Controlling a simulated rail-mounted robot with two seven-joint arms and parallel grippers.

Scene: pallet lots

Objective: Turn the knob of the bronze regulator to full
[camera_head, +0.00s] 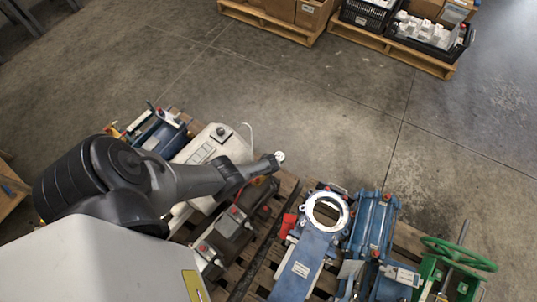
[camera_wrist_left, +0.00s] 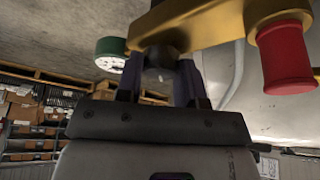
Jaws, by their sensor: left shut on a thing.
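The bronze regulator (camera_wrist_left: 215,22) fills the top of the left wrist view, with a gold body and a red cylindrical part (camera_wrist_left: 285,58) at its right. A round gauge with a green rim (camera_wrist_left: 111,47) shows to its left. A dark rounded knob (camera_wrist_left: 158,62) sits under the body. My left gripper (camera_wrist_left: 161,78) has one finger on each side of this knob and is shut on it. In the head view my left gripper (camera_head: 262,168) reaches the regulator, which my arm mostly hides; a white-faced gauge (camera_head: 279,156) shows just beyond. My right gripper is not in view.
A pale panelled unit (camera_head: 207,146) stands behind my arm on the pallet. To the right are a blue valve with a white ring flange (camera_head: 326,210), blue cylinders (camera_head: 375,222) and a green handwheel (camera_head: 458,252). Loaded pallets (camera_head: 390,45) stand far back; the floor between is clear.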

